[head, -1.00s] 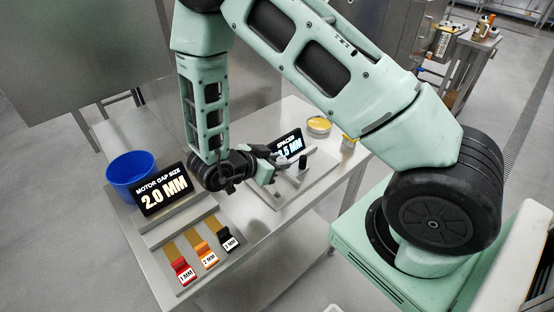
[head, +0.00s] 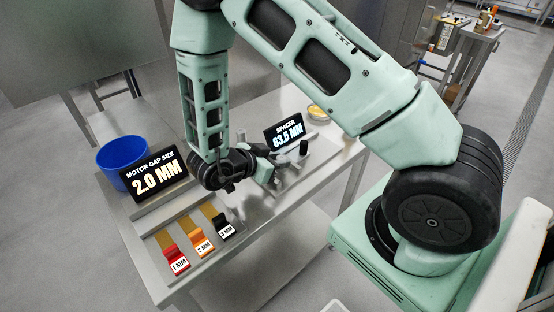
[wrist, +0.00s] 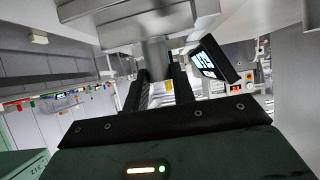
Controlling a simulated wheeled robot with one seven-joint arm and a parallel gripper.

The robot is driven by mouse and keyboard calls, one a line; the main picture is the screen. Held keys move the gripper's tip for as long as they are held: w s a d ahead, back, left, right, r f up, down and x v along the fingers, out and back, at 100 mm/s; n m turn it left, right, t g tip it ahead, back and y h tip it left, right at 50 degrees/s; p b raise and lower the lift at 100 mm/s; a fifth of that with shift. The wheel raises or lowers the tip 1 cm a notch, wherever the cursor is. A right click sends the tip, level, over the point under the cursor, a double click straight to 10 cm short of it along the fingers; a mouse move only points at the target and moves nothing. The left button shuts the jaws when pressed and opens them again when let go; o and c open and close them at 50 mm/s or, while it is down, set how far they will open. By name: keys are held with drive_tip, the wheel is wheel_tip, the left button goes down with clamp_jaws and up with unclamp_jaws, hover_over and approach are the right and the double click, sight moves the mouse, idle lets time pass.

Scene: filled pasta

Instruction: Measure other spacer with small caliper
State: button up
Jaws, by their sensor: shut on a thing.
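My gripper (head: 272,166) is low over the steel table, at the metal caliper fixture (head: 290,170) in front of the spacer display. The display (head: 284,132) reads "SPACER 63.5 MM". A short black cylinder (head: 303,147) stands upright at the fixture; I cannot tell whether it is the spacer. In the wrist view my two black fingers (wrist: 161,88) are close together below a grey metal part (wrist: 145,28). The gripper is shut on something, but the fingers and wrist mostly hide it. The display also shows tilted in the wrist view (wrist: 214,62).
Red (head: 176,260), orange (head: 202,244) and black (head: 225,226) gauges lie on a front tray. A round tin (head: 317,112) sits farther back.

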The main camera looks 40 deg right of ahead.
drive_tip(key=shift+f+b, duration=0.3)
drive_tip(key=shift+f, duration=0.35)
drive_tip(key=o, duration=1.1)
drive_tip(key=shift+a, duration=0.1)
drive_tip(key=b+v, duration=0.2)
drive_tip(key=v, duration=1.5)
